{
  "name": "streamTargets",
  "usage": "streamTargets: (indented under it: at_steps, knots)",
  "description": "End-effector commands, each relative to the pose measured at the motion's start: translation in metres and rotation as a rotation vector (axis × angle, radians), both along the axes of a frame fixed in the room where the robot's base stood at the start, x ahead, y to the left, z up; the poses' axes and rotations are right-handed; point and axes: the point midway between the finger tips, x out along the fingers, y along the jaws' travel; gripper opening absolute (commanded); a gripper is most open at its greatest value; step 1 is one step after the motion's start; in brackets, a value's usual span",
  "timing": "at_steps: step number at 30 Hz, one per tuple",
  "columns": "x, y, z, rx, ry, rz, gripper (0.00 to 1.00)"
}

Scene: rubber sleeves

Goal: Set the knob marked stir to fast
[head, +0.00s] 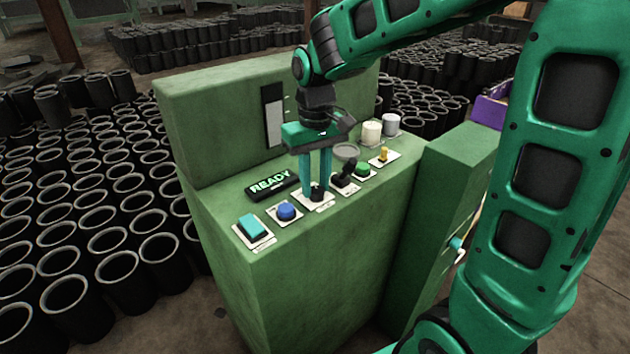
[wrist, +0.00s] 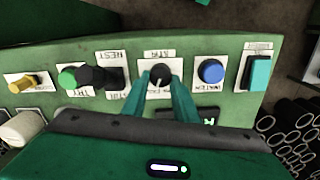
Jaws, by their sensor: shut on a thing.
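A black knob (head: 317,193) stands on a white plate on the sloped top of a green console (head: 290,280). In the wrist view the knob (wrist: 160,73) sits under a label that seems to read STIR, upside down. My gripper (head: 316,187) points down with one teal finger on each side of the knob. In the wrist view my gripper (wrist: 162,95) is shut on it. A pale line shows on the knob, but I cannot read which setting it points to. The fingers hide part of the plate.
A blue button (head: 287,212) and a teal rocker switch (head: 252,227) lie left of the knob. A READY display (head: 270,184) is behind. A black lever (head: 346,184), green button (head: 363,172) and yellow toggle (head: 383,155) lie right. Pale cylinders (head: 371,132) stand beyond.

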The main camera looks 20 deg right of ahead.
Motion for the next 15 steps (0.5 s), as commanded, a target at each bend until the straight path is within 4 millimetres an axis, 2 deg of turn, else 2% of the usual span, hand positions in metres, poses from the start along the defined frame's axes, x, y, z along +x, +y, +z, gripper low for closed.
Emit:
streamTargets:
  at_steps: [6,15]
  knots:
    - [0.0041,-0.0026,0.0024,0.000,-0.012,-0.092,0.04]
    - [0.0036,-0.0023,0.0023,0.000,-0.011,-0.130,0.04]
